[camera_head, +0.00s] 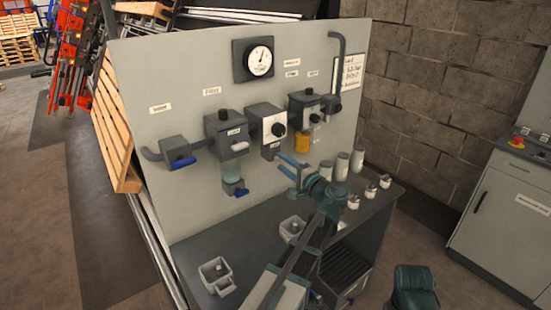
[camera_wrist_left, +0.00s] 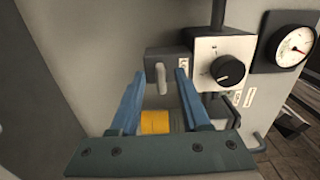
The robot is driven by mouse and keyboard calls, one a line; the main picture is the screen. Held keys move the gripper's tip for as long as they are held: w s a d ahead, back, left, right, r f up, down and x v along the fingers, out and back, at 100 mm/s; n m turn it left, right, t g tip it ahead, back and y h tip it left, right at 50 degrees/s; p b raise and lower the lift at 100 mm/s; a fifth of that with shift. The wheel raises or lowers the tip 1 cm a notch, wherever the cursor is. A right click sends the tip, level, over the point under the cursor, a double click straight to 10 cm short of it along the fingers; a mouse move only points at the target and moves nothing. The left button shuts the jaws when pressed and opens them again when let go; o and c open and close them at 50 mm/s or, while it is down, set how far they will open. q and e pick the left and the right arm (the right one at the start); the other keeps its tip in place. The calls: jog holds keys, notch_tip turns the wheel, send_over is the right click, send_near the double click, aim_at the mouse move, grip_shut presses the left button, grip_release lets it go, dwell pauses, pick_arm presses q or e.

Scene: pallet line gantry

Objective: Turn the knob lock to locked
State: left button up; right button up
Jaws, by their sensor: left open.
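The knob lock (camera_head: 270,151) is a small grey box under the regulator (camera_head: 267,117) on the upright panel. In the left wrist view it shows as a grey box with a pale grey lever (camera_wrist_left: 161,78). My left gripper (camera_head: 284,165) has blue fingers and is open in front of the panel, low and right of the lock in the head view. In the left wrist view the lever appears between the fingertips (camera_wrist_left: 160,75); I cannot tell how far beyond them it lies. The regulator's black knob (camera_wrist_left: 228,70) is beside it.
A yellow bowl (camera_head: 302,143) hangs close right of the lock and shows near the fingers in the left wrist view (camera_wrist_left: 155,122). The filter (camera_head: 226,133) is left of the regulator. A gauge (camera_head: 260,61) is above. The bench (camera_head: 255,240) holds jars and small bins.

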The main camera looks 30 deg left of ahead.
pick_arm(q)
jog(key=v, duration=0.7)
jog(key=shift+d, duration=0.15)
jog(key=s+d+f+n+g+h, duration=0.1)
jog(key=s+d+f+g+h, duration=0.4)
jog(key=s+d+f+h, duration=0.9)
jog(key=s+d+f+g, duration=0.1)
jog(key=s+d+f, duration=0.3)
jog(key=d, duration=0.2)
jog(key=s+d+f+g+h, duration=0.1)
jog(key=s+d+f, duration=0.2)
jog(key=d, duration=0.3)
jog(key=shift+s+d+f, duration=0.15)
jog(key=shift+s+f, duration=0.25)
